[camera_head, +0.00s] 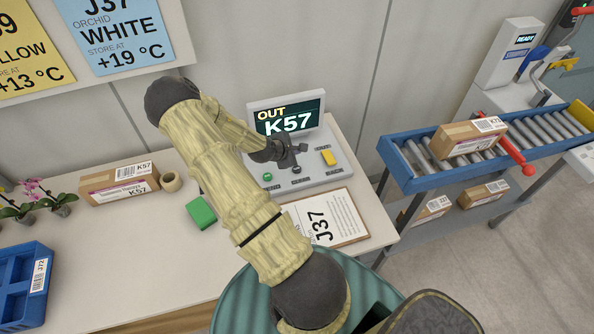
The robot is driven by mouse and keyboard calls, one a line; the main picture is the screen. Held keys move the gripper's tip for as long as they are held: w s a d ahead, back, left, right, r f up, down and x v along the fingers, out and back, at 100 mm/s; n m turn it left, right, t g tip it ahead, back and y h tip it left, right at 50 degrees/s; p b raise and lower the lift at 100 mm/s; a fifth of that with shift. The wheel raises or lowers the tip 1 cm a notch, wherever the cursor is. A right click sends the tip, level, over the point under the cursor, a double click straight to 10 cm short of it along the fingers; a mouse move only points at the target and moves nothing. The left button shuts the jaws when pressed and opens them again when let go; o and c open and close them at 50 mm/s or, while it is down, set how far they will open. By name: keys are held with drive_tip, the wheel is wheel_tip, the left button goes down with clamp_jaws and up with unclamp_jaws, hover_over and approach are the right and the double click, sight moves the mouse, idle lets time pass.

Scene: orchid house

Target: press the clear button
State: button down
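A grey console (315,178) stands on the table against the wall. Its screen (290,118) reads "OUT K57". On its sloped panel are a round green button (267,177), a small dark control (296,170) and a yellow block-shaped control (328,158). The small labels beside them are too small to read, so I cannot tell which is the clear button. My gripper (296,158) is over the middle of the panel, just below the screen, close to the dark control. Whether it touches is unclear. Its fingers are small and dark, and I cannot tell whether they are open.
A sheet marked J37 (325,218) lies in front of the console. A green block (201,213), a tape roll (171,181), a K57 box (118,185), orchids (42,195) and a blue crate (22,285) are to the left. A roller conveyor (425,160) with a box (468,137) stands right.

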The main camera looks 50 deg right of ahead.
sight(295, 171)
drive_tip(key=shift+w+f+b, duration=0.1)
drive_tip(key=shift+f+b, duration=2.05)
drive_tip(key=shift+f, duration=1.25)
drive_tip(key=shift+f, duration=0.1)
drive_tip(key=shift+f, duration=0.3)
drive_tip(key=shift+f+b, duration=0.45)
drive_tip(key=shift+b, duration=0.05)
drive_tip(key=shift+r+p, duration=0.7)
drive_tip(key=shift+r, duration=0.2)
drive_tip(key=shift+r+p, duration=1.9)
drive_tip(key=shift+r, duration=0.6)
